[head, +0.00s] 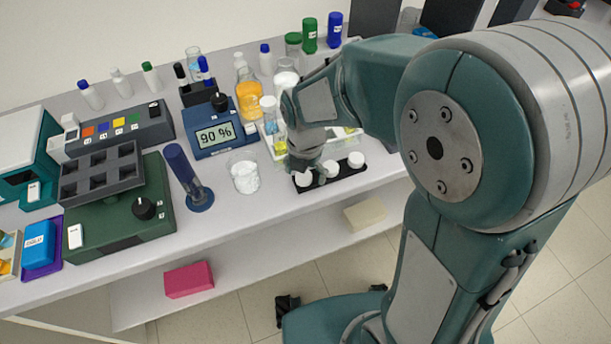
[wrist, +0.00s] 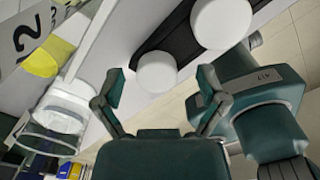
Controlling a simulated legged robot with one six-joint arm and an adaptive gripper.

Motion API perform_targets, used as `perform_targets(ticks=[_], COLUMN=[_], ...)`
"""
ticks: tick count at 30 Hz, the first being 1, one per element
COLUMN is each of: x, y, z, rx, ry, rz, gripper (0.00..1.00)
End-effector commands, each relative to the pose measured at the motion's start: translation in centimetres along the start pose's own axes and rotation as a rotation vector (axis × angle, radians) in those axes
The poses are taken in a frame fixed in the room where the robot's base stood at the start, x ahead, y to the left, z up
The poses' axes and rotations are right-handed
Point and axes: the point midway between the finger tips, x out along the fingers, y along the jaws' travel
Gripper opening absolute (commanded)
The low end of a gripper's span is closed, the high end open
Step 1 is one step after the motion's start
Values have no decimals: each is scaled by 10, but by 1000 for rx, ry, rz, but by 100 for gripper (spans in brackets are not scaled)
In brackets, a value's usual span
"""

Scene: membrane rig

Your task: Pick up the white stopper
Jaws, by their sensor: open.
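White stoppers sit in a black holder (head: 341,182) near the front edge of the bench. In the head view the stoppers are a left one (head: 303,179), a middle one (head: 331,168) and a right one (head: 356,159). My gripper (head: 302,167) is above the left end of the holder and partly covers the left stopper. In the wrist view my open gripper (wrist: 160,79) has a round white stopper (wrist: 157,71) between and just beyond its fingertips. A second stopper (wrist: 220,22) lies to the upper right. Nothing is held.
A beaker of white material (head: 244,176) stands left of the holder. A blue meter reading 90 % (head: 215,136), an orange-filled flask (head: 248,100) and bottles stand behind. A lower shelf (head: 240,255) holds a pink block (head: 189,280).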

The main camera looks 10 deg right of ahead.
Motion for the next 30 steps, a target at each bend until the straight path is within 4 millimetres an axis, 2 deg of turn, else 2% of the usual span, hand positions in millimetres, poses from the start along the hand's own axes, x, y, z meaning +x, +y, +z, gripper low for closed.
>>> perform_targets(ticks=[7, 8, 9, 11, 13, 15, 25, 30], x=[3, 3, 3, 3, 3, 3, 3, -6], y=[0, 0, -1, -2, -2, -2, 0, 0], z=[0, 0, 0, 1, 1, 1, 0, 0], rx=[0, 0, 1, 1, 1, 1, 0, 0], ry=[0, 0, 0, 1, 1, 1, 0, -2], rz=[0, 0, 1, 2, 2, 2, 0, 3], gripper=[91, 87, 69, 56, 38, 30, 29, 29])
